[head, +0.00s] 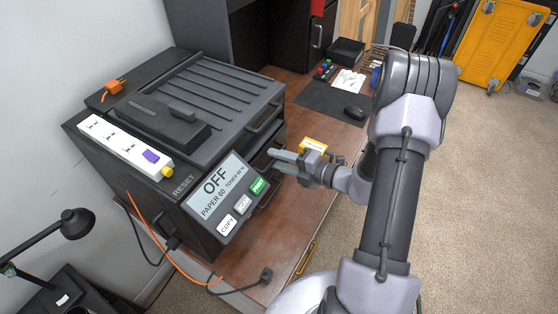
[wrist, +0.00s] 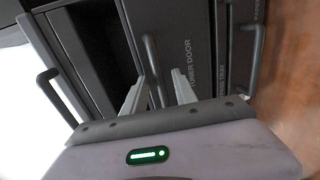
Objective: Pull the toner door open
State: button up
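The printer's toner door (wrist: 193,28) is a dark grey front panel with "TONER DOOR" lettered on it in the wrist view. It looks closed. Its dark bar handle (wrist: 151,55) lies between my gripper's two pale fingers (wrist: 160,92). The fingers are apart, with a gap visible between each finger and the bar, so I see no grip on it. In the head view my gripper (head: 275,160) is at the printer's front, pointing left at it. The door is mostly hidden there behind the control panel and gripper.
The printer (head: 150,185) carries a tilted control panel (head: 222,195) reading OFF. A white power strip (head: 120,145) lies on top. A yellow box (head: 313,145) stands behind my gripper on the brown desk (head: 265,235).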

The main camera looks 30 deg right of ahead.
grip_shut()
dwell(1.4)
